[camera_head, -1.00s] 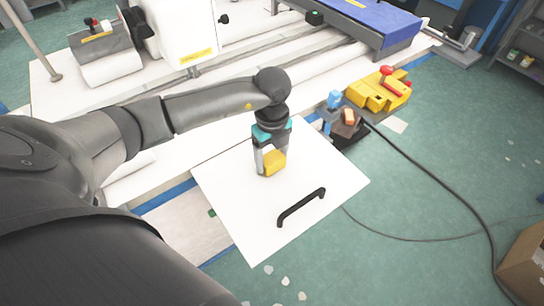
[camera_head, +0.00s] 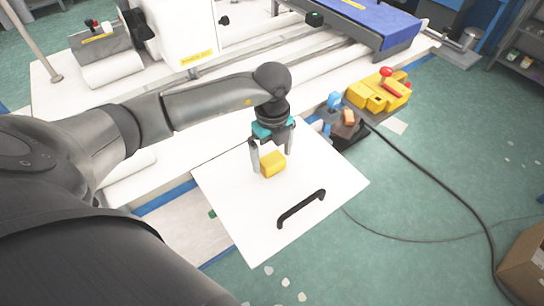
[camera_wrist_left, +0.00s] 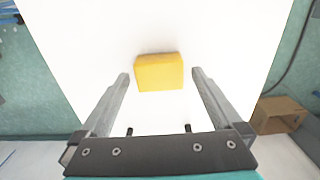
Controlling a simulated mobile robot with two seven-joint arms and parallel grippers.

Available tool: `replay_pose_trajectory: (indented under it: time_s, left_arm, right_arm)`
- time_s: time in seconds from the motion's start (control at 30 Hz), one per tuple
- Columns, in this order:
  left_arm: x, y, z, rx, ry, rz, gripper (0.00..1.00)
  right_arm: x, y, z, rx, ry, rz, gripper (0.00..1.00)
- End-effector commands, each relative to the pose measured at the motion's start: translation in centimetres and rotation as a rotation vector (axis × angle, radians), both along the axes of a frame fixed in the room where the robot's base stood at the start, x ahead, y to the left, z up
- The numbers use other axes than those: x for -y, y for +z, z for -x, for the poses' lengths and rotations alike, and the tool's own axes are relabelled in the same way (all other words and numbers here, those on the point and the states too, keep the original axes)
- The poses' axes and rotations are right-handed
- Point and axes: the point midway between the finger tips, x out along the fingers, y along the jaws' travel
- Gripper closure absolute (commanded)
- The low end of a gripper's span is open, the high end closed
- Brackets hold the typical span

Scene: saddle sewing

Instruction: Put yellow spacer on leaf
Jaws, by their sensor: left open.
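The yellow spacer (camera_head: 272,164) is a small block on the white leaf (camera_head: 235,195), a flat panel with a black handle (camera_head: 301,208) near its front edge. In the left wrist view the spacer (camera_wrist_left: 160,72) lies ahead of and between the fingers, with gaps on both sides. My left gripper (camera_head: 272,164) is open around the spacer, its fingers apart on either side; it also shows in the left wrist view (camera_wrist_left: 160,76). The leaf (camera_wrist_left: 215,30) fills most of that view. My right gripper is not in view.
A yellow box with a red button (camera_head: 380,92) and a small dark holder with blue and orange items (camera_head: 347,125) stand beyond the leaf's right corner. A black cable (camera_head: 440,175) runs across the green floor. A cardboard box (camera_head: 525,268) is at the lower right.

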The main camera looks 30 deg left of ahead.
Motion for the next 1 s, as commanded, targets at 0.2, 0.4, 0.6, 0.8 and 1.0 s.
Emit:
replay_pose_trajectory:
  time_s: [0.2,0.4,0.6,0.8,1.0]
  left_arm:
    - [0.0,5.0,-0.1,0.005,-0.001,0.000,0.00]
    - [-0.1,8.8,-0.1,0.004,0.001,-0.001,0.00]
    - [0.0,10.6,0.0,-0.001,0.000,-0.001,0.00]
    - [0.0,10.8,0.0,-0.001,0.000,0.000,0.00]
    - [0.0,10.8,0.0,-0.001,-0.001,0.002,0.00]
  right_arm:
    - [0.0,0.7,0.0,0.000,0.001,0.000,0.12]
    - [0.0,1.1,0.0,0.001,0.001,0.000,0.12]
    - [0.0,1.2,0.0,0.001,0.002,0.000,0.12]
    - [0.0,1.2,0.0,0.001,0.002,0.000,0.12]
    - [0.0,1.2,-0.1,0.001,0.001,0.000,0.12]
